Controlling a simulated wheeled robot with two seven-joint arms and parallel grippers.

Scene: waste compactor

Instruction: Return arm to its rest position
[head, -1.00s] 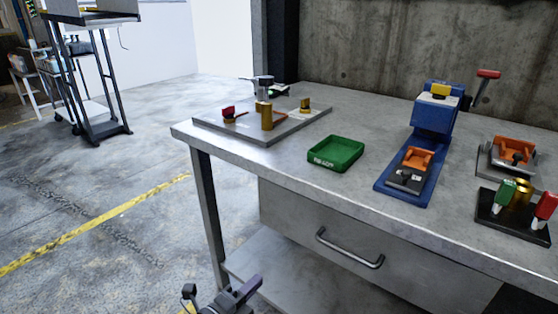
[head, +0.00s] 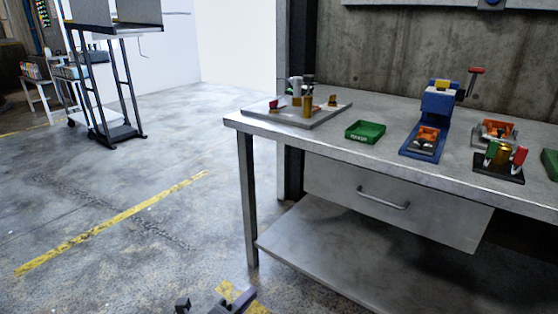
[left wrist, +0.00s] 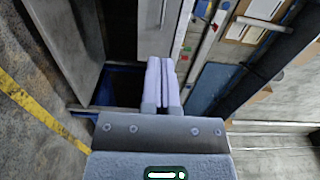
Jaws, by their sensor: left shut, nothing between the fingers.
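My left gripper (head: 228,305) shows at the bottom edge of the head view, low over the concrete floor and apart from the workbench (head: 290,134). Most of its arm is out of frame. In the left wrist view the two pale fingers of my left gripper (left wrist: 161,85) lie side by side, shut, with nothing held between them. My right gripper is in neither view.
The bench carries a grey fixture plate (head: 290,118), a green tray (head: 365,132), a blue press (head: 435,110) and a black stand (head: 495,170). A drawer (head: 385,200) and lower shelf (head: 340,262) are below. Open floor with a yellow line (head: 120,222) lies left; a metal cart (head: 115,85) stands behind.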

